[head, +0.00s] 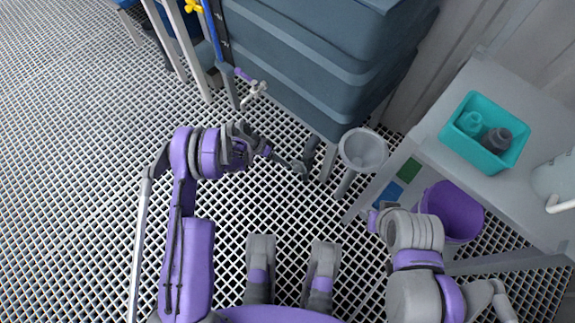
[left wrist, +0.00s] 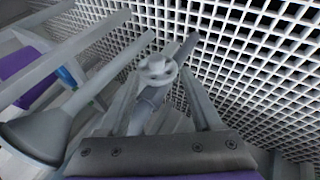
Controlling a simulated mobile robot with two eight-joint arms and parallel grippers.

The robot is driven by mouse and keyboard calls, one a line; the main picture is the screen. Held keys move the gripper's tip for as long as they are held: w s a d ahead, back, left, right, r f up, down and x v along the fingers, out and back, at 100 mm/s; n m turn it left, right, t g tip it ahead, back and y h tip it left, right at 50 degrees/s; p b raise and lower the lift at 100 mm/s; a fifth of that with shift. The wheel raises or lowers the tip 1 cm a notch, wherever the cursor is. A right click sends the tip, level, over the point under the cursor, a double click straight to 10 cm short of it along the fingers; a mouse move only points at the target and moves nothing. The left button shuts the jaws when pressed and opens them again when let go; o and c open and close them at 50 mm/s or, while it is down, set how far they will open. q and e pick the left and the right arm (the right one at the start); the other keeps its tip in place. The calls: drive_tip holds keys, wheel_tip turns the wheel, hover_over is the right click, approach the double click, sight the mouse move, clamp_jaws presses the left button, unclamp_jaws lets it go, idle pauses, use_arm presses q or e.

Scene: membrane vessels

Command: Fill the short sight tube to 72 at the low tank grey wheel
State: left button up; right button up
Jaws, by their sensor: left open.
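A small grey wheel (left wrist: 158,70) sits on a grey pipe in the left wrist view, between and beyond the two fingers of my left gripper (left wrist: 163,88). The fingers are open and apart, and I see no clear contact with the wheel. In the head view my left gripper (head: 302,170) reaches low beside the dark blue-grey tank (head: 330,65), near the funnel; the wheel is not clear there. A blue upright tube (head: 213,32) stands beside a dark strip at the tank's left; its level and marks are unreadable. My right arm shows, but its fingers cannot be made out.
A grey funnel (head: 363,150) stands just right of my left gripper and also shows in the left wrist view (left wrist: 40,133). A shelf table holds a teal tray (head: 511,150); a purple bucket (head: 452,209) is below. Open grating floor (head: 70,130) lies left.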

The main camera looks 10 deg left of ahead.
sight(294, 170)
use_arm(q)
drive_tip(key=s+d+r+m+t+y, duration=0.2)
drive_tip(key=s+d+r+t+y, duration=0.1)
drive_tip(key=r+y, duration=0.1)
drive_tip(key=b+x, duration=0.2)
drive_tip(key=x, duration=0.8)
drive_tip(key=shift+s+f+b, duration=0.1)
drive_tip(key=shift+b, duration=0.2)
clamp_jaws()
